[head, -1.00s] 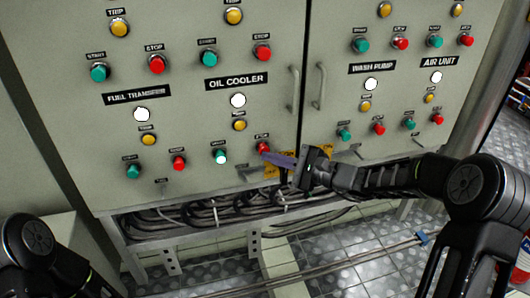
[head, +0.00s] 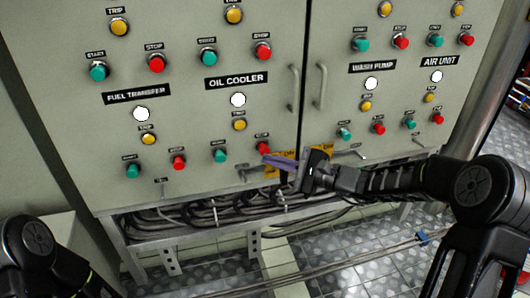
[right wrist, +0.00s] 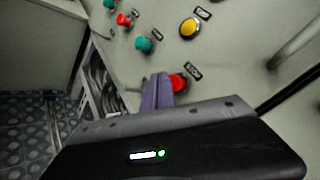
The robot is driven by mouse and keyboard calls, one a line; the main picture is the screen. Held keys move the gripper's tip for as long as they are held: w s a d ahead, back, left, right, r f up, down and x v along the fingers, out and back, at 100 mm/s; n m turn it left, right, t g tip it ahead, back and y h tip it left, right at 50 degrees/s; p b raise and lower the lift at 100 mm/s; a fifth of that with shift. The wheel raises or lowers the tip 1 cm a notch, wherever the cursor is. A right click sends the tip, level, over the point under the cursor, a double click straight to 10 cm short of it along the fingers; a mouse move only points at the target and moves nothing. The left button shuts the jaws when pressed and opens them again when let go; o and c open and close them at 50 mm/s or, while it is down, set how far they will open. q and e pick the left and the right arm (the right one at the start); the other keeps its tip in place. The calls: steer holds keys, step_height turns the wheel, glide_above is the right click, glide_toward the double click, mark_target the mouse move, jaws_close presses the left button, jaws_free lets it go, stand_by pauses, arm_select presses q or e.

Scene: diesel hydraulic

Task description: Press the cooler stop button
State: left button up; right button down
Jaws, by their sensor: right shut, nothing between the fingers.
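The red stop button (head: 263,148) under the white lamp of the OIL COOLER column is on the grey cabinet. It also shows in the right wrist view (right wrist: 178,83), partly hidden behind my fingers. My right gripper (head: 268,159) is shut and empty, its purple fingers pointing at the panel with the tips just below this button. In the right wrist view the fingers (right wrist: 157,90) overlap the button's left edge; I cannot tell if they touch it. The green start button (head: 220,156) beside it is unlit. My left gripper is out of view.
A yellow trip button (head: 239,125) sits above the start and stop pair. Other similar buttons cover the panel. Two door handles (head: 293,90) (head: 319,87) stick out right of the column. Cables (head: 220,212) hang under the cabinet.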

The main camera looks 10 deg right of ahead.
steer(key=shift+s, duration=0.15)
steer(key=shift+s+d, duration=0.15)
steer(key=shift+s, duration=2.3)
